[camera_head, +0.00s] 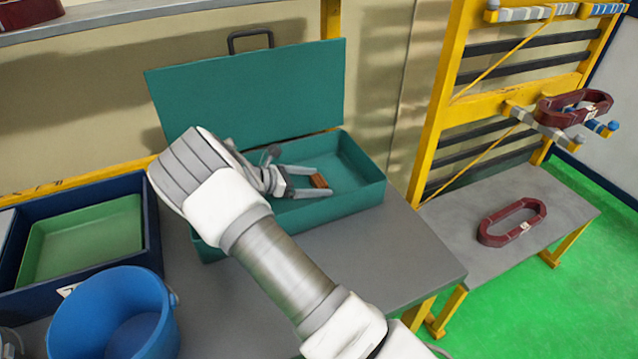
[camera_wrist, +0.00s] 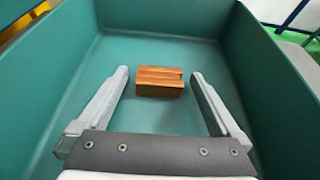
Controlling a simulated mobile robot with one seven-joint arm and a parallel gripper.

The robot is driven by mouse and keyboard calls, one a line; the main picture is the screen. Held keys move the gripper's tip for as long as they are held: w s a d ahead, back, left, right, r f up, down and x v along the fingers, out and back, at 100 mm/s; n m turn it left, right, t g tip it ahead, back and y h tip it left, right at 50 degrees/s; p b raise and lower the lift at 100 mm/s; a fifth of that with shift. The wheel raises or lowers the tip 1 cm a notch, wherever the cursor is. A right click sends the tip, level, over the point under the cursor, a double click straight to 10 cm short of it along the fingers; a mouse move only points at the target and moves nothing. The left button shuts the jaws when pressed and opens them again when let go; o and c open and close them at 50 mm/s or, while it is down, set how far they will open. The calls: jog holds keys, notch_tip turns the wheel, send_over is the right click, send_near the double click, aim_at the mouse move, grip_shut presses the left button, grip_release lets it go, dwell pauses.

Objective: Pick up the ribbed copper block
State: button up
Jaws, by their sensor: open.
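The ribbed copper block (camera_wrist: 160,82) lies on the floor of the open green toolbox (camera_head: 362,192). In the head view the block (camera_head: 319,181) is a small orange-brown piece near the box's middle right. My gripper (camera_wrist: 158,75) is open, with one finger on each side of the block in the wrist view. The block sits between the fingertips, with a gap to each finger. In the head view my gripper (camera_head: 322,180) reaches into the box from the left. I cannot tell how far the fingertips are above the box floor.
The toolbox lid (camera_head: 250,95) stands open behind. Toolbox walls surround my gripper. At left are a blue bucket (camera_head: 115,315) and a dark blue crate (camera_head: 152,225) with a green tray (camera_head: 85,245). The grey tabletop (camera_head: 400,245) is clear in front.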

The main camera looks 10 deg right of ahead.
grip_shut()
dwell(0.3)
jog(key=shift+r, duration=0.1)
